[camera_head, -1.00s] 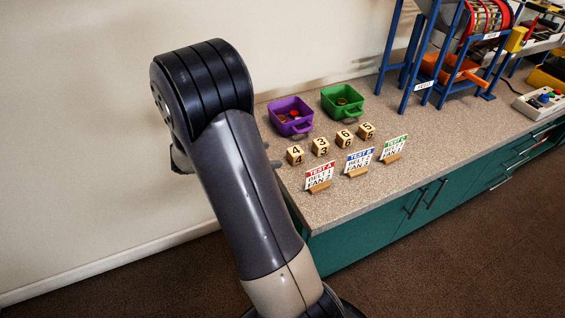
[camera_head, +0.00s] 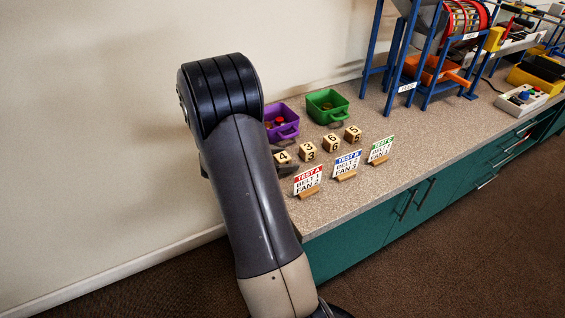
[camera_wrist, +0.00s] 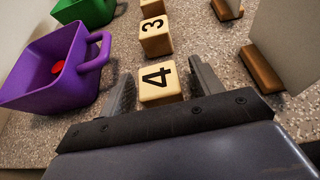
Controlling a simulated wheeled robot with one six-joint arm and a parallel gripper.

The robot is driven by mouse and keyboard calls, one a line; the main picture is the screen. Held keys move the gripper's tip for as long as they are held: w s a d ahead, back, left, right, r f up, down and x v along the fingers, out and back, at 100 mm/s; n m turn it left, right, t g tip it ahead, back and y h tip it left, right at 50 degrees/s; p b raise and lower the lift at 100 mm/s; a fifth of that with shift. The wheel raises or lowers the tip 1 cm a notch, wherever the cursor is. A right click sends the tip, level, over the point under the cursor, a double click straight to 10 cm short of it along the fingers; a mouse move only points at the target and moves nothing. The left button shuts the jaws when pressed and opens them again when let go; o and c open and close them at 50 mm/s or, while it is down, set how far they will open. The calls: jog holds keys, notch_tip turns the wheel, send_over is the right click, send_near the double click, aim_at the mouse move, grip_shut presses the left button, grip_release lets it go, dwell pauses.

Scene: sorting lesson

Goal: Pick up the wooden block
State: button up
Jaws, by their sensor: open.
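Several wooden number blocks stand in a row on the counter. The block marked 4 (camera_wrist: 158,83) is nearest my gripper in the wrist view, and it shows partly beside my arm in the head view (camera_head: 282,157). My gripper (camera_wrist: 163,85) is open, with one finger on each side of the 4 block. I cannot tell whether either finger touches it. The block marked 3 (camera_wrist: 155,36) stands just beyond, also seen in the head view (camera_head: 308,150). Blocks marked 6 (camera_head: 332,143) and 5 (camera_head: 353,134) follow along the row.
A purple bin (camera_wrist: 45,72) stands left of the gripper, with a green bin (camera_head: 327,105) beyond it. Test cards in wooden holders (camera_wrist: 262,68) stand on the right; the head view shows TEST A (camera_head: 308,180) nearest. A blue-framed machine (camera_head: 400,60) is farther along the counter (camera_head: 420,130).

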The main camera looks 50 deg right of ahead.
jog(key=c, duration=1.1)
